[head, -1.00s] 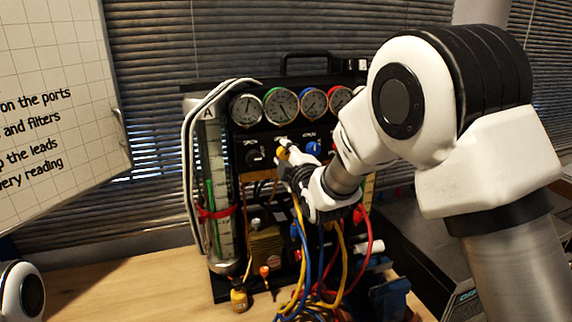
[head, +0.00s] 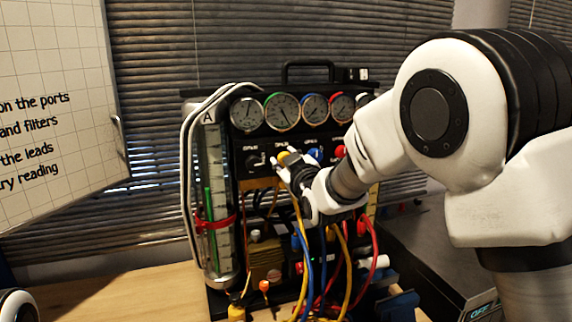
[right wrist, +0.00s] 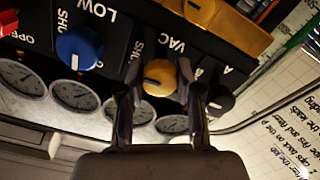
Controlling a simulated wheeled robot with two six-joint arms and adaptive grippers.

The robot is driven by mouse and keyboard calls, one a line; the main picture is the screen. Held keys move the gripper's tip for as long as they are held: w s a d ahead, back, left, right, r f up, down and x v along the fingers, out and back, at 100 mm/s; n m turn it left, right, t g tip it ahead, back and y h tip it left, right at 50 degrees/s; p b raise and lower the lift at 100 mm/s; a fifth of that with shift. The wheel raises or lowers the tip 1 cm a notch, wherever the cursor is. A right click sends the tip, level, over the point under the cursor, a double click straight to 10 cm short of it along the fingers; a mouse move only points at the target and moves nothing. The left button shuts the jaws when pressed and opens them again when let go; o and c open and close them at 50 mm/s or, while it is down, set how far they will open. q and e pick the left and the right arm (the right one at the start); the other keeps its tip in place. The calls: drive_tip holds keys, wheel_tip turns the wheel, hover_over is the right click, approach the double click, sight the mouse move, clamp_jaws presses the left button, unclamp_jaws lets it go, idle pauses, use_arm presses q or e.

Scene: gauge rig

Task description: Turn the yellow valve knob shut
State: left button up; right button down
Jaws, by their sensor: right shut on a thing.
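The yellow valve knob (head: 284,158) is on the black front panel of the gauge rig, below the row of gauges. My right gripper (head: 288,166) is at the knob. In the right wrist view its two fingers (right wrist: 157,84) stand on either side of the knob, shut on it. My left gripper is out of view; only a piece of my left arm shows at the lower left.
A blue knob (right wrist: 78,47) and a red knob (head: 340,151) sit beside the yellow one, with a black knob (head: 255,160) on the other side. Yellow, blue and red hoses (head: 368,243) hang below. A glass column (head: 213,190) stands left. The wooden table (head: 130,292) is clear at left.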

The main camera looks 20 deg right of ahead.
drive_tip(key=shift+r, duration=0.3)
drive_tip(key=c, duration=1.1)
unclamp_jaws()
drive_tip(key=o, duration=0.3)
drive_tip(key=shift+w+f, duration=0.1)
drive_tip(key=shift+o, duration=0.2)
drive_tip(key=shift+f, duration=0.1)
drive_tip(key=s, duration=1.2)
drive_tip(key=shift+d, duration=0.2)
